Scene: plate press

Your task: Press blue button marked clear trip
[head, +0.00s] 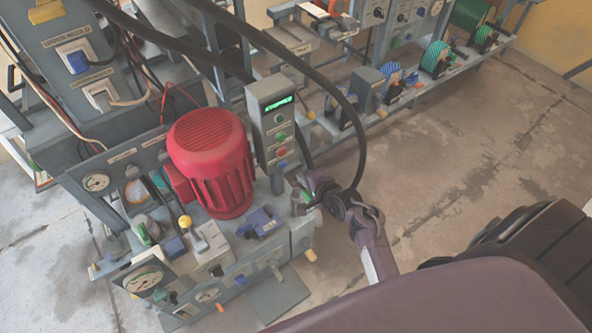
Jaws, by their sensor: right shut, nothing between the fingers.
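A grey control box (258,108) stands upright behind the red motor. Its front has a lit green display (280,103) and a column of buttons. The lowest, a small blue button (283,164), sits below a red button (281,151). Labels are too small to read. My right gripper (303,190) is shut and empty, just below and to the right of the blue button in the picture. A gap shows between them in the picture; the depth is hard to judge. My left gripper is not in view.
A large red motor (210,160) stands left of the control box. A gauge panel, a yellow-knobbed lever (185,222) and a blue part (262,222) crowd the bench. A black cable (359,135) loops down behind my right gripper. Bare floor (470,180) lies to the right.

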